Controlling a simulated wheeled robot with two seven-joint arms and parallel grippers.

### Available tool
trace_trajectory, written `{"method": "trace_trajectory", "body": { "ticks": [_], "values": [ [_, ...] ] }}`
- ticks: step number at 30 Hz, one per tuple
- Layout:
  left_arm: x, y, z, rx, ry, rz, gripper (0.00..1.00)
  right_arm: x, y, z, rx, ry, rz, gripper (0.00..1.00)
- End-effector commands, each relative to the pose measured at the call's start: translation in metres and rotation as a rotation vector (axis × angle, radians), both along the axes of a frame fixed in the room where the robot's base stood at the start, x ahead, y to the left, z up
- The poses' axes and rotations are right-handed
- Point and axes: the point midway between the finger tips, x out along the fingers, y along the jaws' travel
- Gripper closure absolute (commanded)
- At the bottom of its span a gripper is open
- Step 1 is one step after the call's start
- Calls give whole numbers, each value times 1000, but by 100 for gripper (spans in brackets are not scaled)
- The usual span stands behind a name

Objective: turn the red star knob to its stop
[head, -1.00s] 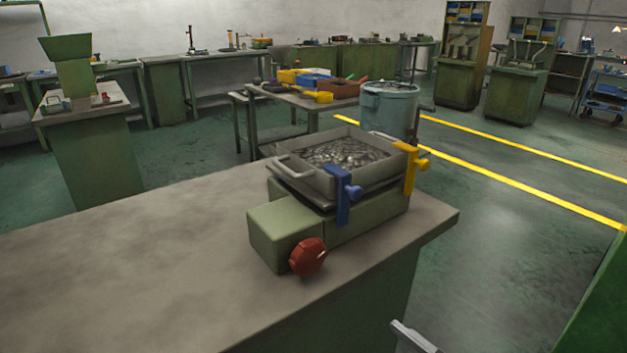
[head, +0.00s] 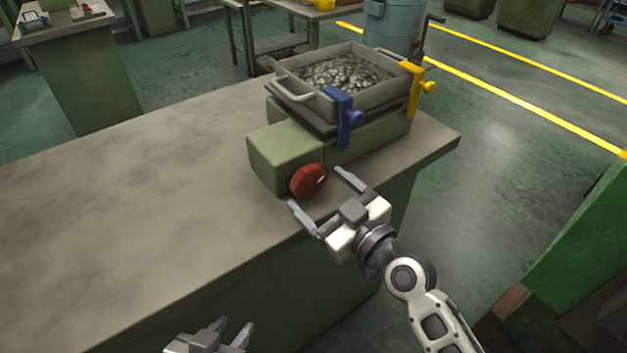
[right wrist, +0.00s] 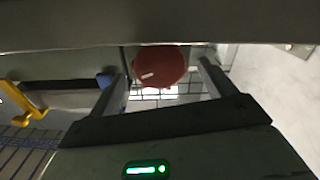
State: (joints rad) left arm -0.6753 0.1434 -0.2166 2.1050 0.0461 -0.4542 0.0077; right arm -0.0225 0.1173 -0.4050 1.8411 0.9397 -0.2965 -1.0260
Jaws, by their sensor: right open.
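The red star knob (head: 308,181) sits on the front face of a green block (head: 286,154) on the bench. A pale mark shows on the knob's face. My right gripper (head: 320,190) is open in front of the knob, with its two fingers pointing toward it. In the right wrist view the knob (right wrist: 160,66) lies between the two spread fingers (right wrist: 163,88), near their tips; I cannot tell whether they touch it. My left gripper (head: 228,335) is at the bottom edge of the head view, partly cut off, its fingers apart and empty.
A metal tray of small parts (head: 345,75) stands on the green unit, held by a blue clamp (head: 343,118) and a yellow clamp (head: 415,90). The bench top (head: 150,190) left of the knob is clear. A green cabinet (head: 590,235) stands at right.

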Motion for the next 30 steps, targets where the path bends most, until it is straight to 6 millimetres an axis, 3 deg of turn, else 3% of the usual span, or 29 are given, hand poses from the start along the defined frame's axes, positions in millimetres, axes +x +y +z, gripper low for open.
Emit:
{"method": "trace_trajectory", "body": {
  "ticks": [6,17,21,22,30],
  "values": [
    [0,0,1,4,1,0,64,19,14,0,2,0,0,17],
    [0,0,0,6,2,-1,64,22,17,0,1,1,0,17],
    [0,0,0,5,2,-2,64,22,17,0,1,1,0,56],
    [0,0,0,5,2,-2,64,22,17,0,1,1,0,62],
    [0,0,0,6,2,-3,64,22,17,-1,12,11,1,62]
  ]
}}
